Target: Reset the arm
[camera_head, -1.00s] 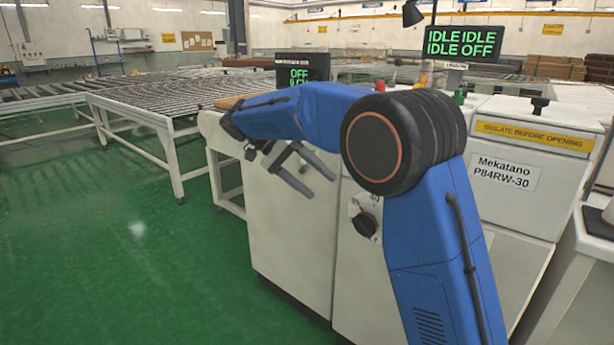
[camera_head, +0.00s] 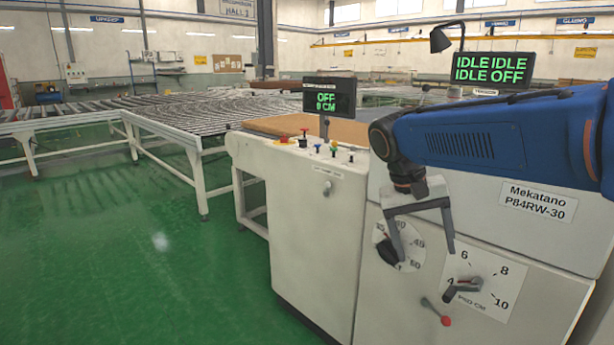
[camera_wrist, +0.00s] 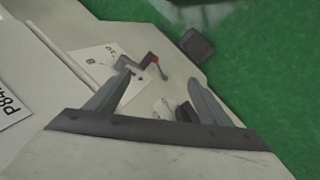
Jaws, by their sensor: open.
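My gripper (camera_head: 422,246) hangs at the end of my blue arm in front of the white machine panel (camera_head: 310,240). Its two grey fingers are spread apart with nothing between them. It points down, just above and between a round dial with a black knob (camera_head: 388,251) and a square numbered dial (camera_head: 497,292). In the wrist view the open fingers (camera_wrist: 160,100) frame the panel, with the red-tipped lever (camera_wrist: 155,62) beyond them. Whether the fingers touch the panel cannot be told.
The red-tipped lever (camera_head: 436,312) sticks out low on the panel. Small buttons (camera_head: 318,146) stand on the console top below an OFF screen (camera_head: 329,96). A roller conveyor (camera_head: 175,122) lies at the back left. The green floor (camera_head: 130,270) at left is clear.

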